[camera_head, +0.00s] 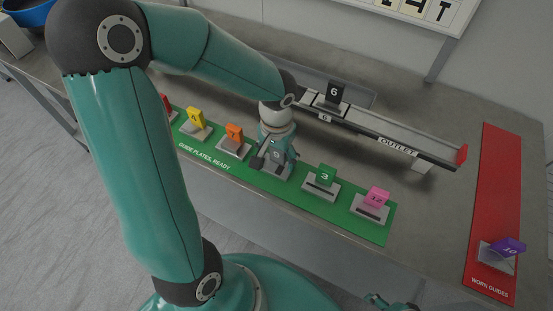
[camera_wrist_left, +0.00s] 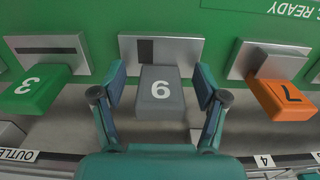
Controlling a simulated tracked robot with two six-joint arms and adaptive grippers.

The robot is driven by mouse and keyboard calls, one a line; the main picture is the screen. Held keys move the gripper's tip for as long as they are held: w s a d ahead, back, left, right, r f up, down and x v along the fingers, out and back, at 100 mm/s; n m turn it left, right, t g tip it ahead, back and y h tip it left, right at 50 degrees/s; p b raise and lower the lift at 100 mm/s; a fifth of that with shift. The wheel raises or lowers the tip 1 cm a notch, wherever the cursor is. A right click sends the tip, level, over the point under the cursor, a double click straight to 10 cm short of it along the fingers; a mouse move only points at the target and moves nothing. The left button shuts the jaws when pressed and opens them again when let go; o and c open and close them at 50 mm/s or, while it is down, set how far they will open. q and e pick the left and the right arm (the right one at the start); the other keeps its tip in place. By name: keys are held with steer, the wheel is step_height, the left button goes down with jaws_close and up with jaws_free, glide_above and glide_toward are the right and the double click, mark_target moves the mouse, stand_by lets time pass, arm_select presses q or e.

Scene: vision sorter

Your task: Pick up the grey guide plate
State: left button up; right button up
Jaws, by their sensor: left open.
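The grey guide plate (camera_wrist_left: 161,93) bears a numeral that looks like a 9 in the left wrist view. It stands in a metal holder (camera_wrist_left: 188,50) on the green strip. My left gripper (camera_wrist_left: 160,100) is open, with one finger on each side of the plate and a small gap showing beside it. In the head view my left gripper (camera_head: 276,160) is over the middle of the green strip and hides most of the grey plate. A teal and dark part of mine shows at the bottom edge of the head view; its jaws are not clear.
The orange plate (camera_head: 234,132) and green plate (camera_head: 325,175) flank the grey one. Yellow (camera_head: 195,117) and pink (camera_head: 377,196) plates stand further along the green strip (camera_head: 232,170). The outlet rail (camera_head: 398,148) holds a black plate (camera_head: 334,92). A purple plate (camera_head: 508,247) is on the red strip (camera_head: 492,190).

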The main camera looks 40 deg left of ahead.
arm_select(q)
steer(key=c, duration=1.3)
steer(key=shift+c, duration=0.4)
steer(key=shift+r, duration=0.15)
